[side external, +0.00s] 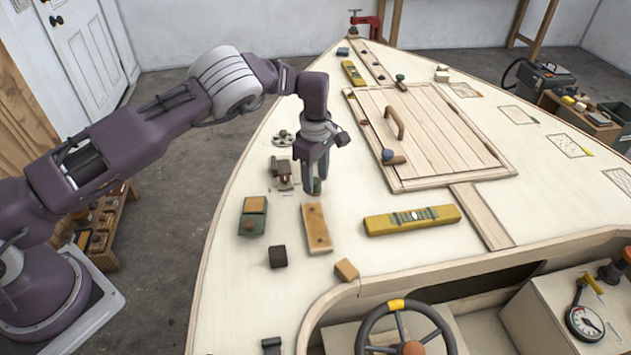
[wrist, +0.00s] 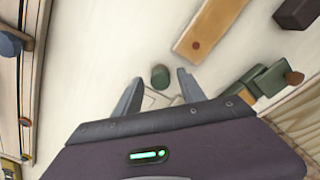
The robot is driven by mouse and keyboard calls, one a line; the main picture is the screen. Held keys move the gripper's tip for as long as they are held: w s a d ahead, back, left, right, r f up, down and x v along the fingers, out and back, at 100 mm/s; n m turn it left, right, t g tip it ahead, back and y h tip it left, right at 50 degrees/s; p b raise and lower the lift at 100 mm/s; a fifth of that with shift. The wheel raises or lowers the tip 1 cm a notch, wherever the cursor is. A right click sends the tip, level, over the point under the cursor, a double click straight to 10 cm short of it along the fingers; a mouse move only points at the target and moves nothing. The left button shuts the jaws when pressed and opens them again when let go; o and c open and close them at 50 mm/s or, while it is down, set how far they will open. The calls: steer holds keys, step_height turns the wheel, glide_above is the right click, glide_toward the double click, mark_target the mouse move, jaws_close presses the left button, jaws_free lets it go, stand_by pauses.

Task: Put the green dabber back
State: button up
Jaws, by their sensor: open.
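A small dark green cylinder (wrist: 160,77), which looks like the green dabber, stands on the pale plywood deck. In the side view the green piece (side external: 317,186) shows at my fingertips, partly hidden by them. My gripper (side external: 313,188) is open and points down over it. In the wrist view the cylinder is centred at the tips of my two spread fingers (wrist: 160,80), with a gap on each side. A wooden strip with a hole (side external: 317,229) lies just in front of my gripper; it also shows in the wrist view (wrist: 208,25).
A blue knob (side external: 388,155) and another dark green knob (side external: 400,78) are by the slatted hatch (side external: 440,135). A yellow level (side external: 412,219) lies to the right. A green box (side external: 252,222), dark block (side external: 278,256) and small plane-like tool (side external: 282,177) stand near the left edge.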

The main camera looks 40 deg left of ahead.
step_height(320, 180, up, 10)
step_height(320, 180, up, 10)
steer(key=m+t+h, duration=0.1)
steer(key=m, duration=0.1)
glide_above(315, 181)
steer(key=s+a, duration=0.3)
steer(key=s+r+m+t+h, duration=0.1)
steer(key=s+r+m, duration=0.3)
steer(key=s+r, duration=0.6)
steer(key=s+r+m+t, duration=0.1)
steer(key=s+r+m, duration=0.15)
steer(key=s, duration=0.45)
steer(key=s+r+m+t, duration=0.1)
steer(key=s+r+m, duration=0.15)
steer(key=s, duration=0.35)
steer(key=s+f+m+y, duration=0.1)
steer(key=s+f+m, duration=0.1)
steer(key=s, duration=0.4)
steer(key=s+a+f+m+t+y, duration=0.1)
steer(key=s+f+m, duration=0.2)
steer(key=s+m, duration=0.2)
steer(key=shift+s+a+t, duration=0.2)
steer(key=shift+s+t, duration=0.1)
steer(key=shift+s, duration=0.55)
steer(key=shift+r, duration=0.1)
